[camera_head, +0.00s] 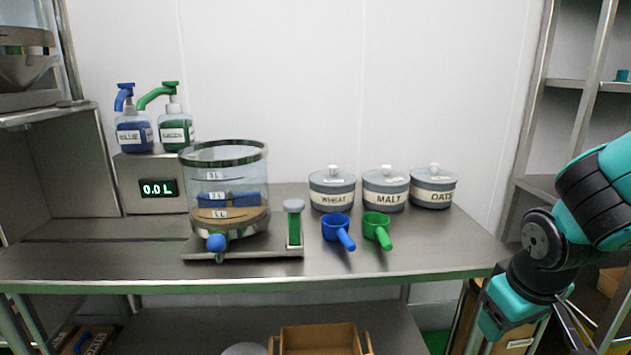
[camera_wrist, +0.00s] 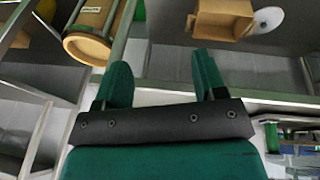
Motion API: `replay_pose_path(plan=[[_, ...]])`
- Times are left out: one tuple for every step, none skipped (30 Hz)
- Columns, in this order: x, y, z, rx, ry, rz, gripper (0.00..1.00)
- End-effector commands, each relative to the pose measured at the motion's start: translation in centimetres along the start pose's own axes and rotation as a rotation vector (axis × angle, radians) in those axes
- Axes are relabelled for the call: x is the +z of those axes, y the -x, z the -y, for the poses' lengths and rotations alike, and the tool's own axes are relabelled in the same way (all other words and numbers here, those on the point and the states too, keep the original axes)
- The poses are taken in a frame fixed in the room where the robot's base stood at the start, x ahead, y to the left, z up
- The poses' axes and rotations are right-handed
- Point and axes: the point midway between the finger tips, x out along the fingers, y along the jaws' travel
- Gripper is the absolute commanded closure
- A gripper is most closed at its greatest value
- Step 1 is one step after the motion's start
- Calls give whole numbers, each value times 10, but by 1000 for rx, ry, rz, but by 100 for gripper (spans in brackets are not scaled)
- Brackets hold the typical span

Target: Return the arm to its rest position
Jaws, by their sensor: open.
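My arm (camera_head: 550,240) is at the right of the head view, beside the right end of the steel table (camera_head: 400,262). It is bent, with its lower part hanging past the table's edge. In the wrist view my gripper (camera_wrist: 160,72) shows two green fingers set wide apart with nothing between them. The gripper is open and empty. It touches nothing that I can see.
A clear tank (camera_head: 225,165), a blue scoop (camera_head: 337,230), a green scoop (camera_head: 376,228) and lidded jars (camera_head: 384,190) stand on the table. A steel shelf rack (camera_head: 575,85) stands behind my arm. A wooden crate (camera_head: 320,338) is on the lower shelf.

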Motion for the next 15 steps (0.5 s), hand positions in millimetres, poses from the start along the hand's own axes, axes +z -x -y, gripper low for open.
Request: replay_pose_path(plan=[[9, 4, -3, -21, -67, 7, 36], [15, 5, -3, -37, -105, 14, 36], [22, 8, -4, -56, -155, 21, 36], [27, 9, -4, -70, -193, 28, 36], [32, 11, -3, -84, -229, 33, 36], [38, 14, -3, -103, -279, 41, 36], [34, 25, 3, -121, -265, 39, 36], [31, 34, 9, -138, -243, 36, 36], [29, 43, 16, -159, -221, 37, 36], [28, 50, 22, -176, -205, 36, 36], [27, 58, 27, -192, -189, 36, 36], [26, 67, 34, -214, -167, 36, 36], [25, 75, 39, -231, -149, 36, 36], [24, 83, 44, -248, -130, 37, 36], [24, 94, 52, -271, -105, 36, 36]])
